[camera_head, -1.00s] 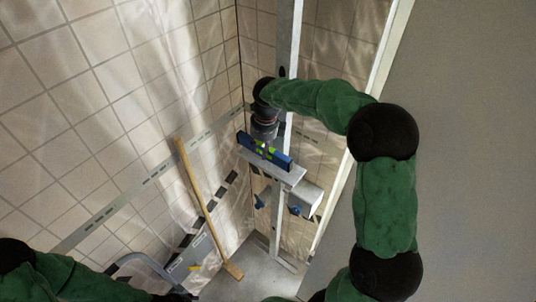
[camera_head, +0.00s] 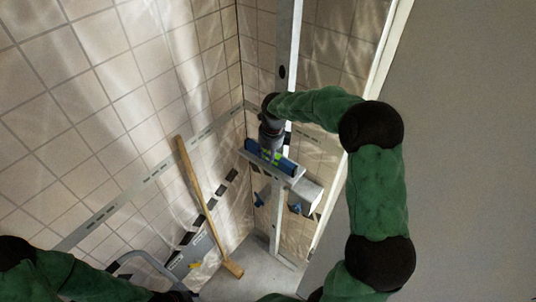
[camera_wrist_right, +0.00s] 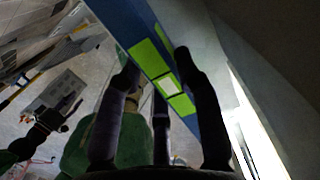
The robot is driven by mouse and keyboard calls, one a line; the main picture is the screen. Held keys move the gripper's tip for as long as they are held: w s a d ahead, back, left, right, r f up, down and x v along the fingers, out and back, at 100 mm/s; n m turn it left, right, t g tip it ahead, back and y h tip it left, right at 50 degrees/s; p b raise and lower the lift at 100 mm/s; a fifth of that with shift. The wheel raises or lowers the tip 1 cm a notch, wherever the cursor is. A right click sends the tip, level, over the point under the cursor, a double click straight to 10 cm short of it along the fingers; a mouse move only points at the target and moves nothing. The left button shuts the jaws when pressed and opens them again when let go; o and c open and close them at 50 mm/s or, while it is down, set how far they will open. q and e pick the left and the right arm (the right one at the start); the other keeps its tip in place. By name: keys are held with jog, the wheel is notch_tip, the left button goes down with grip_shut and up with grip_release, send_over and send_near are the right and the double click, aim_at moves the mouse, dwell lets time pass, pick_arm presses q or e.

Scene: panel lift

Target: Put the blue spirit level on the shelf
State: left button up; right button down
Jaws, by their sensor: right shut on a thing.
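The blue spirit level (camera_head: 284,165) has lime-green parts at its middle. My right gripper (camera_head: 267,149) comes down from above and is shut on it near the middle. In the right wrist view the level (camera_wrist_right: 127,22) runs diagonally, with the fingers of my right gripper (camera_wrist_right: 158,72) at its green part. The narrow grey shelf (camera_head: 297,181) shows just below and in front of the level. The level lies along it, but I cannot tell whether they touch. My left gripper (camera_head: 176,297) is low at the bottom edge of the head view, mostly cut off.
A metal upright (camera_head: 284,70) stands right behind my right gripper. A wooden bar (camera_head: 196,185) leans on the tiled wall (camera_head: 110,90) at left. A plain grey surface (camera_head: 470,150) fills the right.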

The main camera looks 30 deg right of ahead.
jog(key=c, duration=0.9)
grip_release()
jog(key=shift+f, duration=0.1)
jog(key=shift+o, duration=0.2)
notch_tip(320, 180, up, 12)
jog(key=s, duration=0.1)
jog(key=shift+s+d, duration=0.2)
jog(key=shift+d, duration=0.05)
